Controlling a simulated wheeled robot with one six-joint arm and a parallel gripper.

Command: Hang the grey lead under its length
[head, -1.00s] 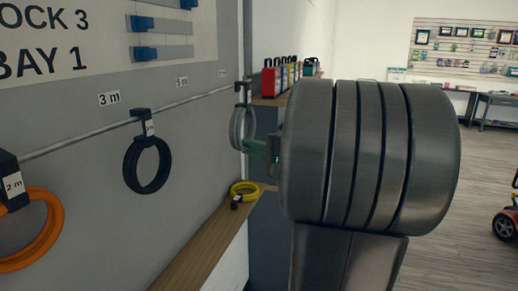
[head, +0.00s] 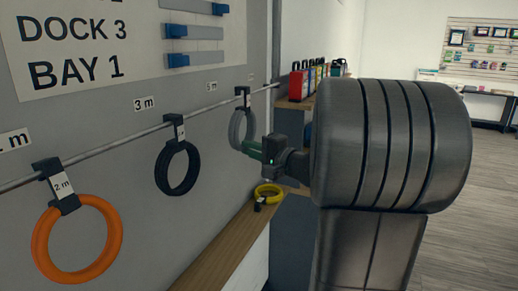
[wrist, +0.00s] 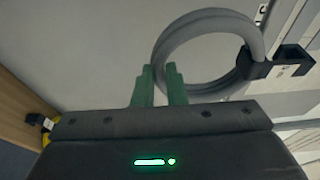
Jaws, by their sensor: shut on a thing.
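The grey lead (head: 236,130) is a coil with a black hook and a white tag, in front of the wall rail (head: 110,155) near its far end. The "5 m" label (head: 212,86) is on the wall a little left of its hook. My gripper (head: 256,150) has green fingers shut on the coil's lower part. In the wrist view the grey lead (wrist: 205,35) rises from between my gripper's fingers (wrist: 160,72), and its hook (wrist: 275,66) points right. The hook overlaps the rail in the head view; I cannot tell whether it touches.
A black lead (head: 160,172) hangs under the rail to the left, an orange lead (head: 42,240) farther left. The "3 m" label (head: 145,103) is above. A yellow lead (head: 268,190) lies on the wooden shelf (head: 215,250) below. Coloured boxes (head: 318,78) stand behind.

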